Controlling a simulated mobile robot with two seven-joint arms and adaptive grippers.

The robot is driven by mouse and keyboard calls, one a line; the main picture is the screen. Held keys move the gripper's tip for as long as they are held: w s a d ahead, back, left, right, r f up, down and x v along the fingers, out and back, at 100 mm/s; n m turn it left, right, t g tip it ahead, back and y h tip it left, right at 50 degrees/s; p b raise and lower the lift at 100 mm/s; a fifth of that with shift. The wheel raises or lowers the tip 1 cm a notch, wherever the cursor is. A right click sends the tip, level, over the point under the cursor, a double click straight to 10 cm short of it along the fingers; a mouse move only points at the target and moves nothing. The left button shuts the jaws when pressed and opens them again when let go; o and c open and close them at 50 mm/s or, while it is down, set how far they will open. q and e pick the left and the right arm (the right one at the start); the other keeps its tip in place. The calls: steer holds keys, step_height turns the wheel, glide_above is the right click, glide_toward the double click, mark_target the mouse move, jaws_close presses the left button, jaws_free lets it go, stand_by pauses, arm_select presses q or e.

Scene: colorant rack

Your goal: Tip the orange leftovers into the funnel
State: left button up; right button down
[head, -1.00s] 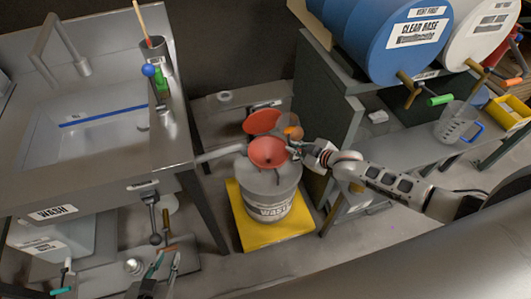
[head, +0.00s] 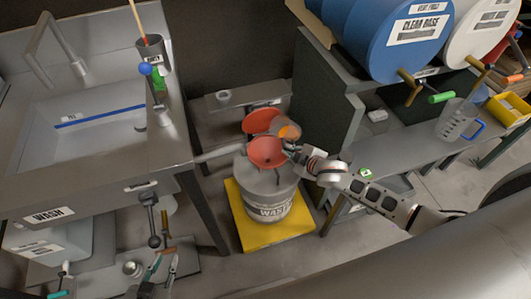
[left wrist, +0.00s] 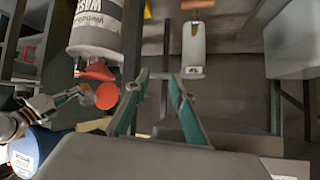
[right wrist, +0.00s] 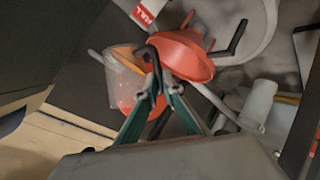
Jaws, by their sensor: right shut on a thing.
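The red funnel (head: 266,153) sits on top of the grey waste drum (head: 268,192), with a round red lid (head: 260,121) raised behind it. My right gripper (head: 293,150) is shut on the dark handle of a clear cup (head: 289,132) containing orange leftovers. The cup is tilted beside the funnel, at its upper right. In the right wrist view the cup (right wrist: 123,75) shows orange inside, left of the funnel (right wrist: 185,55); I cannot see any stream. My left gripper (head: 160,270) is open and empty, low beside the sink; its separated fingers show in the left wrist view (left wrist: 160,78).
The drum stands on a yellow platform (head: 250,238). The sink bench (head: 110,160) is on the left. The shelf with blue and white drums (head: 385,35) is on the right, above a counter holding a clear jug (head: 455,120).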

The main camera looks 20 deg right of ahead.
arm_select(q)
steer(key=shift+a+f, duration=0.1)
steer(key=shift+f, duration=0.2)
arm_select(e)
steer(key=shift+f, duration=0.2)
arm_select(q)
steer(key=shift+w+a+b, duration=0.1)
steer(key=shift+w+b, duration=0.15)
steer(key=shift+b, duration=0.5)
arm_select(e)
steer(key=shift+f+n+h, duration=0.3)
steer(key=shift+n+h, duration=0.1)
steer(key=shift+h, duration=0.1)
arm_select(q)
steer(key=shift+a+f+b, duration=0.15)
steer(key=shift+f+b, duration=0.3)
steer(key=shift+f, duration=0.05)
arm_select(e)
steer(key=shift+f+h, duration=0.25)
steer(key=shift+h, duration=0.05)
arm_select(q)
steer(key=shift+w+a+f+b, duration=0.1)
steer(key=shift+f+b, duration=0.15)
steer(key=shift+b, duration=0.25)
arm_select(e)
steer(key=shift+f+n+t+h, duration=0.3)
steer(key=shift+n, duration=0.1)
arm_select(q)
steer(key=shift+f, duration=0.1)
